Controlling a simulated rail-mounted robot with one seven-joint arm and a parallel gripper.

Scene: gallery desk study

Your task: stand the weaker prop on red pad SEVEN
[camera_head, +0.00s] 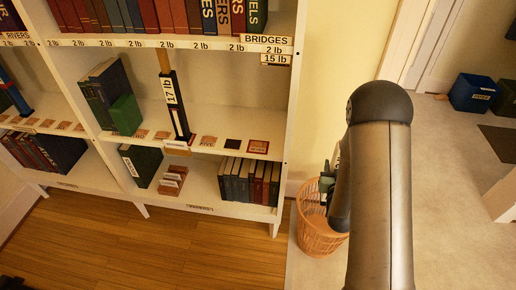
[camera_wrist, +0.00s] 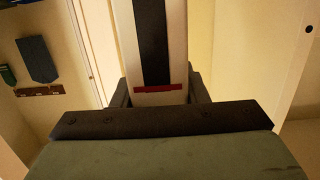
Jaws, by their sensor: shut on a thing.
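In the wrist view my gripper (camera_wrist: 160,92) is shut on a white prop (camera_wrist: 175,50) with a black panel and a red band. Its far end runs out of the frame and no label shows. In the head view my arm hides most of the gripper (camera_head: 334,170), right of the bookcase. Another prop (camera_head: 176,105), dark with a white "17 lb" label, stands upright on the middle shelf, reaching the board above. A reddish pad (camera_head: 258,147) lies at the right end of that shelf; its word is too small to read. A black pad (camera_head: 232,144) lies left of it.
The bookcase (camera_head: 288,110) has an upright side panel at its right. Books (camera_head: 248,180) fill the right of the lower shelf. A wicker basket (camera_head: 315,235) stands on the floor below my arm. A blue bin (camera_head: 472,92) stands far right.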

